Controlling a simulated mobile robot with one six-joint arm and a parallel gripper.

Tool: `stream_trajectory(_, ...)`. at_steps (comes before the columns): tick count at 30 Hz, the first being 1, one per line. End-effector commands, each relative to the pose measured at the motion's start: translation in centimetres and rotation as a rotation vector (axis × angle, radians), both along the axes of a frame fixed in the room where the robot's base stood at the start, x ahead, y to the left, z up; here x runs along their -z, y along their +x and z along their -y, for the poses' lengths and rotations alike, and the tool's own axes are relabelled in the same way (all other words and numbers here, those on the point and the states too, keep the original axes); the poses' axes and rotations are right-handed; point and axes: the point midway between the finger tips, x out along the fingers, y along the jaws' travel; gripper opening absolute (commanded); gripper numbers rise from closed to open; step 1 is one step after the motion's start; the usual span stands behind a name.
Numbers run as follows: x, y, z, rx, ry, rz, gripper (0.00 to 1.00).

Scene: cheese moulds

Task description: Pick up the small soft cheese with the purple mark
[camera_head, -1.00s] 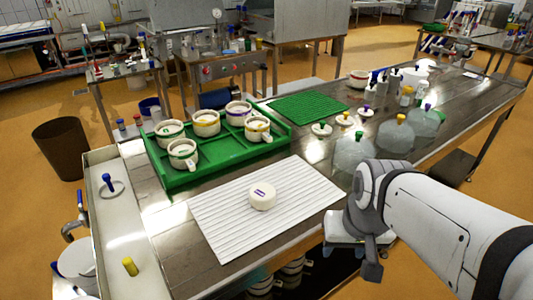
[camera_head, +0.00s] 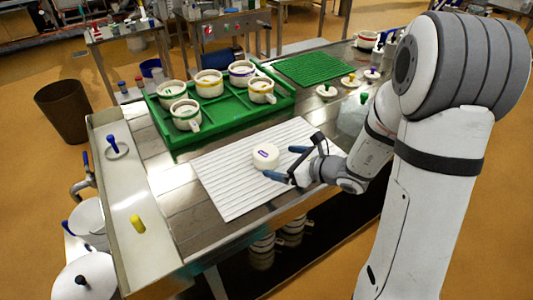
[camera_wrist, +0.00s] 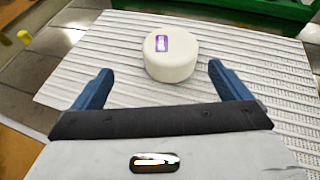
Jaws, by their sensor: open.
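The small soft cheese (camera_head: 265,157) is a white round with a purple mark on its top. It sits on a white ribbed mat (camera_head: 225,188) on the metal table. In the wrist view the cheese (camera_wrist: 170,60) stands just beyond my gripper (camera_wrist: 155,82), roughly midway between its two blue fingertips. In the head view my gripper (camera_head: 282,162) is low over the mat, to the right of the cheese, with its fingers pointing toward it. The fingers are spread wide and hold nothing. I cannot tell whether either finger touches the mat.
A green tray (camera_head: 179,138) with several white moulds stands behind the mat. A green grid mat (camera_head: 314,67) lies further back, beside small lidded pieces. A steel trough (camera_head: 140,190) runs along the left edge. The ribbed mat around the cheese is clear.

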Motion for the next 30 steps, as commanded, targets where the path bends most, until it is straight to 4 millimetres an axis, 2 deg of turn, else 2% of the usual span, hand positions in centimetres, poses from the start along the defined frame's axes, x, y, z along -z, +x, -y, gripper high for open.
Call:
stream_trajectory(5, 1.0, 1.4, 0.1, 0.066, 0.034, -0.028, 0.96)
stream_trajectory(19, 3.3, 4.9, -4.0, 0.066, 0.033, -0.026, 0.96)
stream_trajectory(23, 3.7, 5.5, -4.7, 0.067, 0.032, -0.026, 0.96)
stream_trajectory(30, 3.7, 5.6, -4.7, 0.068, 0.033, -0.024, 0.96)
